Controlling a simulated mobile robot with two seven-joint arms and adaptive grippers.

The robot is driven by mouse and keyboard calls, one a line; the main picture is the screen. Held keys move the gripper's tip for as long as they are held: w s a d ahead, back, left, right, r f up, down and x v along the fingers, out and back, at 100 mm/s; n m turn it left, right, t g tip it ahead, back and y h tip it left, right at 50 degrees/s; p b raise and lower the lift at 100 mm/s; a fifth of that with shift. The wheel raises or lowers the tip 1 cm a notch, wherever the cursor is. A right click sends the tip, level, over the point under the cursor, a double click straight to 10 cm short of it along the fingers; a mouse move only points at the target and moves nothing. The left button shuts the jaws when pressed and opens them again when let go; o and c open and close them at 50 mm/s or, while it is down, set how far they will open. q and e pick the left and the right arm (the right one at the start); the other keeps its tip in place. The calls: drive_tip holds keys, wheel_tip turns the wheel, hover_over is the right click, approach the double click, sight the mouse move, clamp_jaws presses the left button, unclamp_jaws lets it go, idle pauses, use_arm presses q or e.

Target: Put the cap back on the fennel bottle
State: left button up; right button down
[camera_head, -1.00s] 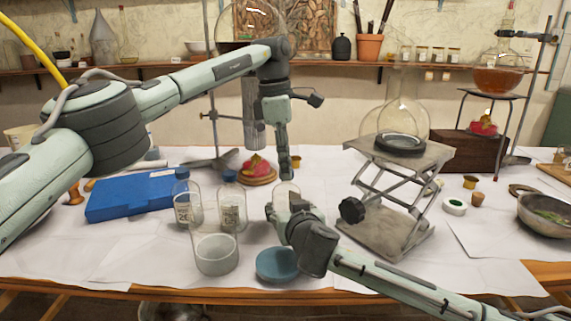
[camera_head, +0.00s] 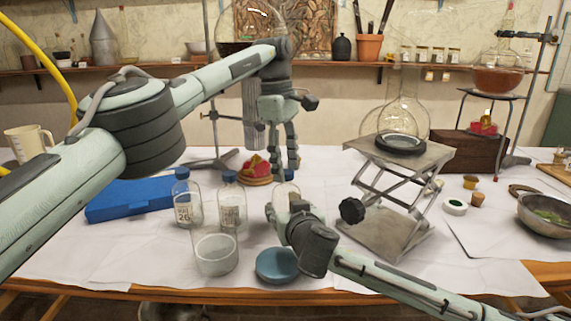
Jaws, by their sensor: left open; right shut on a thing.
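A clear bottle (camera_head: 287,190) stands upright at the middle of the table, partly hidden by my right gripper (camera_head: 276,211), which is shut on it from the front. Its label is hidden, and I cannot make out a cap on it. My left gripper (camera_head: 285,172) is open and points down just above the bottle's top, with nothing visible between its fingers. Two similar labelled bottles with blue caps, one at the left (camera_head: 183,208) and one nearer the middle (camera_head: 229,212), stand to the left. I cannot read which bottle is fennel.
An empty glass beaker (camera_head: 216,262) and a round blue dish (camera_head: 277,266) sit in front. A blue case (camera_head: 125,202) lies at left. A red object (camera_head: 256,168) on a wooden base is behind the bottles. A lab jack (camera_head: 385,232) with a flask stands at right.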

use_arm(q)
drive_tip(key=o, duration=0.6)
drive_tip(key=shift+c, duration=0.2)
use_arm(e)
drive_tip(key=shift+c, duration=2.2)
unclamp_jaws()
drive_tip(key=v, duration=1.2)
drive_tip(key=shift+r, duration=0.1)
